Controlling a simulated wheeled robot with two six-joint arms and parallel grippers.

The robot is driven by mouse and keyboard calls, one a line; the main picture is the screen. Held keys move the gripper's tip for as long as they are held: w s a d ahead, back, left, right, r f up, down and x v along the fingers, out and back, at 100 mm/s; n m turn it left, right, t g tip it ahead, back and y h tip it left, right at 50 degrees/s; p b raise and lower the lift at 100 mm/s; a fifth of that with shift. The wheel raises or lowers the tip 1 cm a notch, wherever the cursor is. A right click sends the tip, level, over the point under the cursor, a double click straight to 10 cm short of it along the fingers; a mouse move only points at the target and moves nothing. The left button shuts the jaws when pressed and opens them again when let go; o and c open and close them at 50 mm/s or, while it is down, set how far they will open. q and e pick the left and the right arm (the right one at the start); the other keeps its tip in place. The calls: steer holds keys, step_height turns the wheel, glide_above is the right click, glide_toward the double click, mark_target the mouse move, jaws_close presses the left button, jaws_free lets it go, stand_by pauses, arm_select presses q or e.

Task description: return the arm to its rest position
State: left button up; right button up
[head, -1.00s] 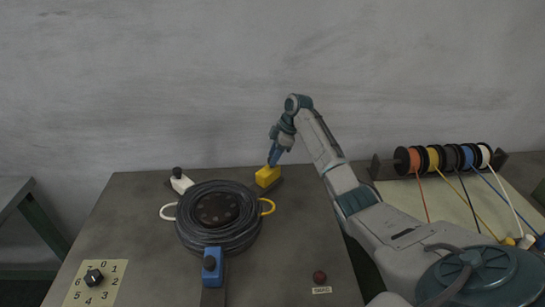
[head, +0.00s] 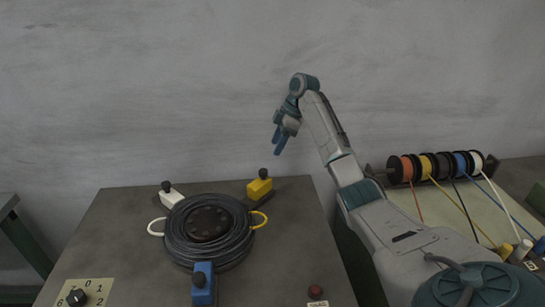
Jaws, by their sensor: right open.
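My right gripper (head: 281,140) is raised above the far right part of the grey table, up and to the right of the yellow block. It is open and holds nothing that I can see. The yellow block (head: 260,188) with a black knob stands at the table's back edge, apart from the gripper. My right arm (head: 352,178) comes in from the lower right. My left gripper is out of view.
A black cable coil (head: 208,232) lies on the table (head: 122,238), with a white block (head: 170,196) and a blue block (head: 203,284) around it. A dial (head: 76,297) and a red button (head: 315,292) are near the front. A rack of coloured spools (head: 437,166) stands at the right.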

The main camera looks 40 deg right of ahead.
steer(key=shift+s+d+r, duration=0.1)
steer(key=shift+d+r, duration=0.05)
steer(key=shift+r, duration=0.25)
